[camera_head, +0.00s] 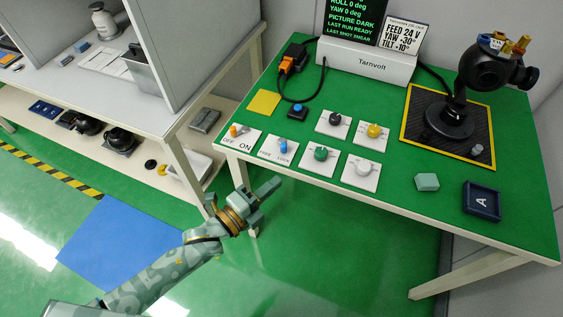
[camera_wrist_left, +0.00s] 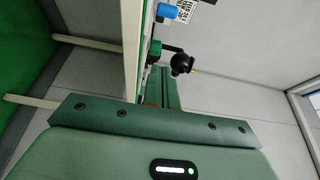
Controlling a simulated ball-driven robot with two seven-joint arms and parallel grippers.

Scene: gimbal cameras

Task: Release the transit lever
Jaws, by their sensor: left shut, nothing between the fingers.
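A white plate (camera_head: 278,150) marked FREE and LOCK lies at the front left edge of the green table and carries a small blue lever (camera_head: 283,147). The lever stands near the plate's middle; I cannot tell which word it points to. My left gripper (camera_head: 275,184) is shut and empty, in front of and below the table's front edge, apart from the plate. In the left wrist view its fingers (camera_wrist_left: 162,88) are together beside the table edge. A blue part (camera_wrist_left: 168,11) shows at the top there. My right gripper is not in view.
A second plate (camera_head: 240,138) marked OFF and ON, with an orange lever, sits left of the FREE/LOCK plate. Several knob plates, such as the green one (camera_head: 320,154), lie to the right. A black gimbal camera (camera_head: 489,67) stands at the back right. Open floor lies before the table.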

